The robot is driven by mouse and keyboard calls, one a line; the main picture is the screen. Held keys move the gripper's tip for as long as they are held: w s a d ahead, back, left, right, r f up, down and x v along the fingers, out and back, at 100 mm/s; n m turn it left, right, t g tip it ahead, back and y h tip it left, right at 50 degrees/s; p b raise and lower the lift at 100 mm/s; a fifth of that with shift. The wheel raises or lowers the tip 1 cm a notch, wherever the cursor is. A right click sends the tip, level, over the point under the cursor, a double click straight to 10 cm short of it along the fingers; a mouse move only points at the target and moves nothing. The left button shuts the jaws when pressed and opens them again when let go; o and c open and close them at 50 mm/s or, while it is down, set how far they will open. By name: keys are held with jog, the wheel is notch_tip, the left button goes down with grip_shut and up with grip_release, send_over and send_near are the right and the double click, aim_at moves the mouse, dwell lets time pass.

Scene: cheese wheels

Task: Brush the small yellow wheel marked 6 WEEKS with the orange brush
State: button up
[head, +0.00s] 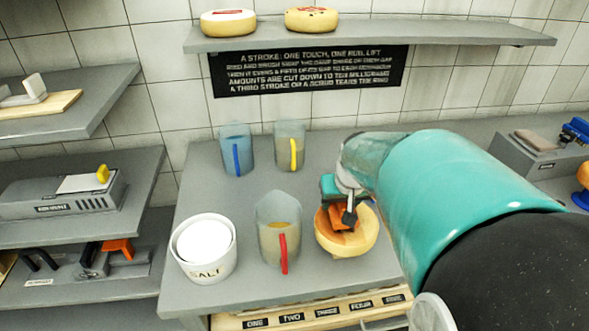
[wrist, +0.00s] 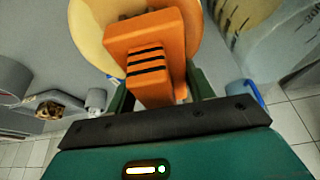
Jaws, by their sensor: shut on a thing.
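My gripper (head: 345,200) is shut on the orange brush (head: 337,218). The brush also shows in the wrist view (wrist: 150,65), with black stripes on its block, between my dark green fingers. Brush and gripper are over a round yellow bowl-like thing (head: 352,244) on the grey table; whether the brush touches it I cannot tell. Its rim fills the top of the wrist view (wrist: 92,32). Two yellow cheese wheels, one with a red top (head: 228,22) and one with dark and red marks (head: 311,20), lie on the back wall shelf. I cannot read 6 WEEKS on any of them.
A white SALT pot (head: 205,262) and a clear jug with a red handle (head: 281,240) stand left of the bowl. Jugs with blue (head: 234,150) and yellow (head: 290,147) handles stand behind. Shelves with equipment (head: 60,195) are at left. Numbered labels (head: 290,318) line the table front.

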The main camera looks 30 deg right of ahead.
aim_at(341, 216)
jog(key=shift+s+d+r, duration=0.1)
jog(key=shift+s+d, duration=0.25)
jog(key=shift+d, duration=1)
jog(key=shift+s+d+f, duration=0.1)
jog(key=shift+s+d, duration=0.3)
jog(key=shift+d, duration=0.9)
jog(key=shift+s+d+r, duration=0.1)
jog(key=shift+s+d, duration=0.25)
jog(key=shift+d, duration=1)
jog(key=shift+s+a, duration=0.15)
jog(key=shift+s, duration=0.4)
jog(key=shift+s+a, duration=0.15)
jog(key=shift+s, duration=0.35)
jog(key=shift+w+a, duration=0.6)
jog(key=shift+a, duration=1.55)
jog(key=shift+w+a, duration=0.6)
jog(key=shift+a, duration=1.55)
jog(key=shift+w+a, duration=0.6)
jog(key=shift+a, duration=1.55)
jog(key=shift+s+a, duration=0.15)
jog(key=shift+s, duration=0.4)
jog(key=shift+s+a, duration=0.15)
jog(key=shift+s, duration=0.35)
jog(key=shift+s+d, duration=0.25)
jog(key=shift+d, duration=0.65)
jog(key=shift+s+d, duration=0.25)
jog(key=shift+d, duration=0.65)
